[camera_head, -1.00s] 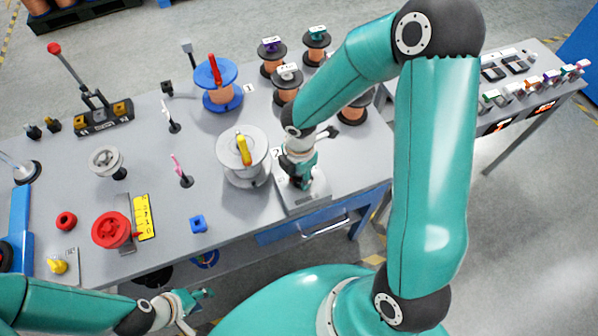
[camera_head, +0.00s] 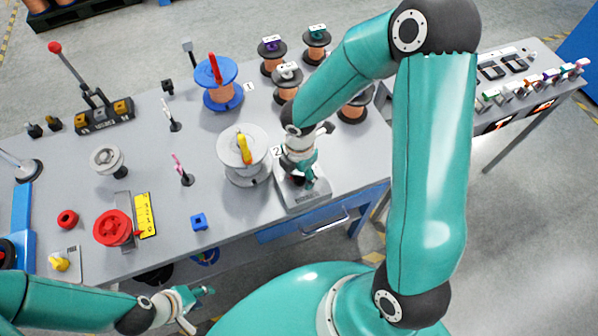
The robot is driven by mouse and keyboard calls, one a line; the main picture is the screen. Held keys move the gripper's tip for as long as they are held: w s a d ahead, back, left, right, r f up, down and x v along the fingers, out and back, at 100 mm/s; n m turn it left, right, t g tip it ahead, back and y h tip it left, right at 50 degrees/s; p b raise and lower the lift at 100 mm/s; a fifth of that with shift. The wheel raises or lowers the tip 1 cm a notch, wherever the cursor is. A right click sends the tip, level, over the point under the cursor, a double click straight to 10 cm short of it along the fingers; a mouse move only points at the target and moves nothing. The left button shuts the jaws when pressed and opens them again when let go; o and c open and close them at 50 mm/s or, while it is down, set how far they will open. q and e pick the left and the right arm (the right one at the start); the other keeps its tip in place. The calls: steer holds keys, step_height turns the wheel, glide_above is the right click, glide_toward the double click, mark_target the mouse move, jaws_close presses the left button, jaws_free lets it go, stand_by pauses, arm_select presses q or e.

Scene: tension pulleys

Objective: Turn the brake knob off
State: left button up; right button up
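My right gripper (camera_head: 302,178) points down over a grey box-like base (camera_head: 305,200) at the table's front right. It hides most of what sits on that base, so I cannot tell whether its fingers touch or hold a knob there. A red knob (camera_head: 112,228) stands beside a yellow scale plate at the front left, and a small yellow knob (camera_head: 59,263) sits on a light plate near it. No label shows which is the brake knob. My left gripper (camera_head: 198,307) is open and empty in front of the table's edge.
A white spool with a yellow handle (camera_head: 243,157) stands just left of my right gripper. A blue spool (camera_head: 220,92) and several dark-flanged copper spools stand behind.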

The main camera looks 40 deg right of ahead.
steer(key=shift+r, duration=0.1)
step_height(320, 180, up, 12)
stand_by(0.6)
steer(key=shift+f, duration=0.2)
